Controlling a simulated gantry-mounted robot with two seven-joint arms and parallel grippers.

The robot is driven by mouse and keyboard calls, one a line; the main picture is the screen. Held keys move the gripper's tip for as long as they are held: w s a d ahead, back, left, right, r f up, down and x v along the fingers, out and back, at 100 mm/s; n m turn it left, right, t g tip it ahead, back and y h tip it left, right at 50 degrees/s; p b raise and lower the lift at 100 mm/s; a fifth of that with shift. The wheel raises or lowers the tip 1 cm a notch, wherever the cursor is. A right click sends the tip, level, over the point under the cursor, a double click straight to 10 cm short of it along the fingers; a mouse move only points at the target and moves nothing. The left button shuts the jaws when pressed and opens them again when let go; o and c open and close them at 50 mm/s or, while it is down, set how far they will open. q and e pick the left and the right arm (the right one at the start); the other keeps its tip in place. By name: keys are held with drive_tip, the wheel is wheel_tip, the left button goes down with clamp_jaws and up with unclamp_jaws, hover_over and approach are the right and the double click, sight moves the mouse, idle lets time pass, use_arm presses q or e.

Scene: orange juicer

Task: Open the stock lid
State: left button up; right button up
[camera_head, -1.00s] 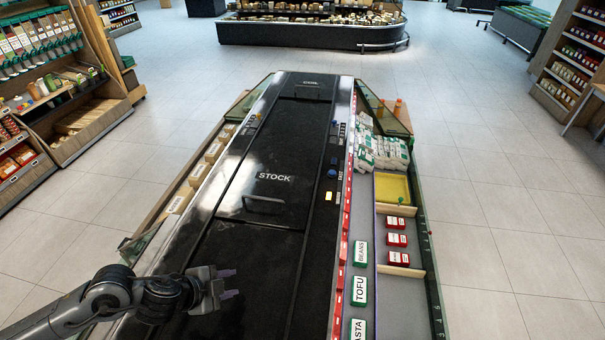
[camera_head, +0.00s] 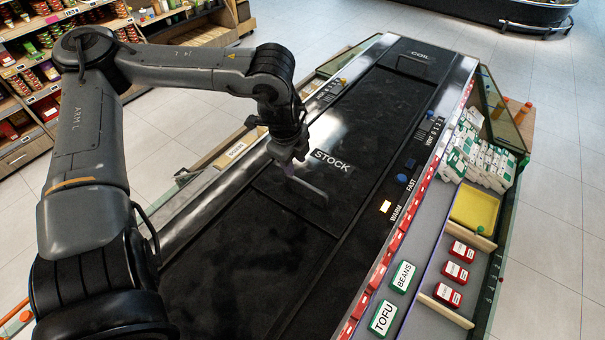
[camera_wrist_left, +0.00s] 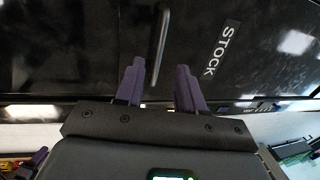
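The black stock lid (camera_head: 285,205), labelled STOCK, lies flat and shut in the counter top. Its bar handle (camera_head: 314,194) stands just below the label. My left gripper (camera_head: 291,168) is over the lid, close to the handle. In the left wrist view the purple fingers of my left gripper (camera_wrist_left: 160,82) are apart. The handle (camera_wrist_left: 161,42) shows in line with the gap between the fingertips, running lengthwise away from them. I cannot tell whether a finger touches it. The STOCK label (camera_wrist_left: 221,48) is to the right there.
Knobs (camera_head: 402,178) and a lit WARM button (camera_head: 385,206) line the right side.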

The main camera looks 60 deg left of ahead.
sight(299, 180)
use_arm(q)
drive_tip(key=shift+w+a+f, duration=0.1)
drive_tip(key=shift+w+f, duration=0.15)
drive_tip(key=shift+f, duration=1.05)
drive_tip(key=shift+w+a+f, duration=0.15)
drive_tip(key=shift+w+f, duration=0.15)
drive_tip(key=shift+f, duration=1.05)
drive_tip(key=shift+w+a+f, duration=0.1)
drive_tip(key=shift+w+f, duration=0.15)
drive_tip(key=shift+f, duration=1.05)
clamp_jaws()
